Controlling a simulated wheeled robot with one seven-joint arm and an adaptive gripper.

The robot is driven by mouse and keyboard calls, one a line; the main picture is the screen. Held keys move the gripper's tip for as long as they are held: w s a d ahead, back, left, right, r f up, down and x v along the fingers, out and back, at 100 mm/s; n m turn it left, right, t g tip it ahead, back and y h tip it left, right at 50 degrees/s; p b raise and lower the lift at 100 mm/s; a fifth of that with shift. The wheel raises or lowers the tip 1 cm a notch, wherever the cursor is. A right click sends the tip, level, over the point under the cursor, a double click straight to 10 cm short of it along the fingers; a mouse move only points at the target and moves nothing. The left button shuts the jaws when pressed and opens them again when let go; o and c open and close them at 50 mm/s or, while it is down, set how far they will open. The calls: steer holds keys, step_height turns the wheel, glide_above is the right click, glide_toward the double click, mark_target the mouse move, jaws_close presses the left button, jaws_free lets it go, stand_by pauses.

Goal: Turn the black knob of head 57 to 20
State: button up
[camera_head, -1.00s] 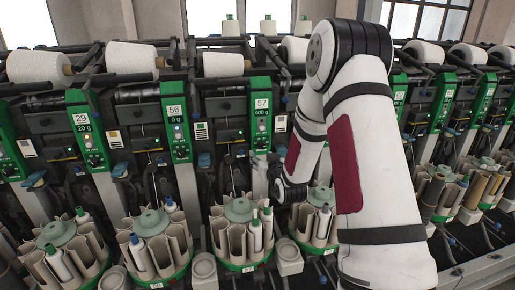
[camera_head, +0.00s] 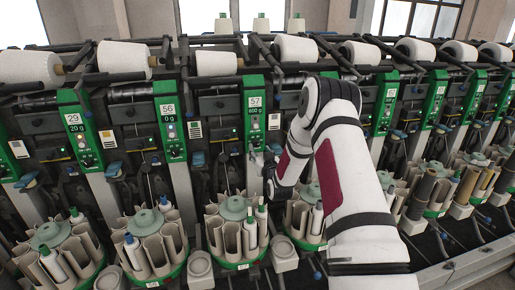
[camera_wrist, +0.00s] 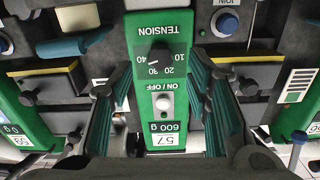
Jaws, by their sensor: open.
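Head 57's green panel (camera_head: 255,112) stands in the middle of the head view. In the wrist view the panel (camera_wrist: 159,32) is upside down, with a TENSION scale from 10 to 40. The black knob (camera_wrist: 160,54) sits beside that scale; its white mark points around 30 to 40, too small to read exactly. A pale ON / OFF button (camera_wrist: 165,103) and the 57 label are on the same panel. My gripper (camera_wrist: 160,72) is open, with one finger on each side of the panel and nothing between them. In the head view, my gripper (camera_head: 262,160) is by the panel's lower end.
Neighbouring heads 56 (camera_head: 171,122) and 29 (camera_head: 81,130) stand to the left, with more heads to the right. A blue button (camera_wrist: 228,22) and yellow-edged dark boxes flank the panel. Bobbin magazines (camera_head: 233,235) stand below my gripper.

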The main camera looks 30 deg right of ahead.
mark_target(257, 145)
steer(key=shift+x, duration=1.9)
steer(key=shift+c, duration=0.5)
jaws_close()
